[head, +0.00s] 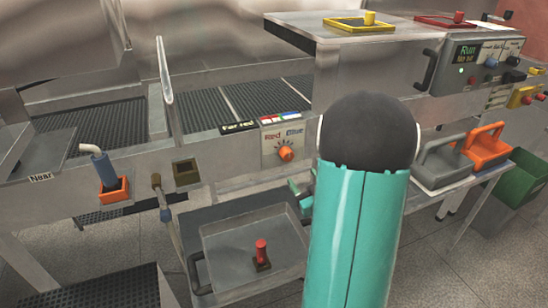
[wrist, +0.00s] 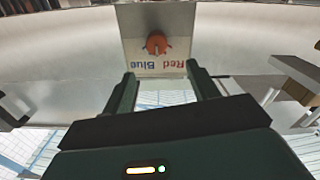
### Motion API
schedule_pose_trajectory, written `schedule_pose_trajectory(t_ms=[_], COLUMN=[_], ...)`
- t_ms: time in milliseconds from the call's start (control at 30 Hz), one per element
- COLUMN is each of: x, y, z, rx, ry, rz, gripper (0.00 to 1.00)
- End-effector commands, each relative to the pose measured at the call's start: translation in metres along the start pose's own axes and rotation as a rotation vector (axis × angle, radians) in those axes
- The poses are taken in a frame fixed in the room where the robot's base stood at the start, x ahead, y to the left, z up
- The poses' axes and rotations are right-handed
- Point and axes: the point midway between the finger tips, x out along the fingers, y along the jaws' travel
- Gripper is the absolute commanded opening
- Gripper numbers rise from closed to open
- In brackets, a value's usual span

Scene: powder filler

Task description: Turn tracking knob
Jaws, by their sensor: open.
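The tracking knob, taken as the orange knob (head: 286,154) under a "Red Blue" label plate (head: 283,139), sits on the front rail of the machine in the head view. In the wrist view the knob (wrist: 157,43) shows ahead of my gripper (wrist: 159,72), with the label upside down. My gripper is open and empty, its two fingers pointing at the panel on either side of the label, apart from the knob. In the head view my teal arm hides most of the gripper; a small teal part of it (head: 302,190) shows below the knob.
A grey tray (head: 215,268) with a red-handled part (head: 262,252) lies below the rail. A blue-handled lever (head: 103,168) is at the left. A control box with a green "Run" display (head: 467,52) and grey and orange carriers (head: 481,144) stand at the right.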

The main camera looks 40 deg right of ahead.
Motion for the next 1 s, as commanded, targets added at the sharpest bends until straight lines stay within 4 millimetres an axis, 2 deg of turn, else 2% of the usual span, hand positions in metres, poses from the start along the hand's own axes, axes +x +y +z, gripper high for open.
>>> schedule_pose_trajectory(t_ms=[133,267,600,800,1000], x=[0.006,0.024,0.09,0.122,0.134], y=[0.006,0.008,0.006,0.005,0.004], z=[0.001,0.001,0.0,-0.001,-0.001], rx=[0.001,0.001,0.0,0.0,0.001], ry=[0.009,0.008,0.008,0.007,0.007], rz=[0.006,0.008,0.007,0.007,0.007], gripper=[0.59,0.59,0.59,0.59,0.59])
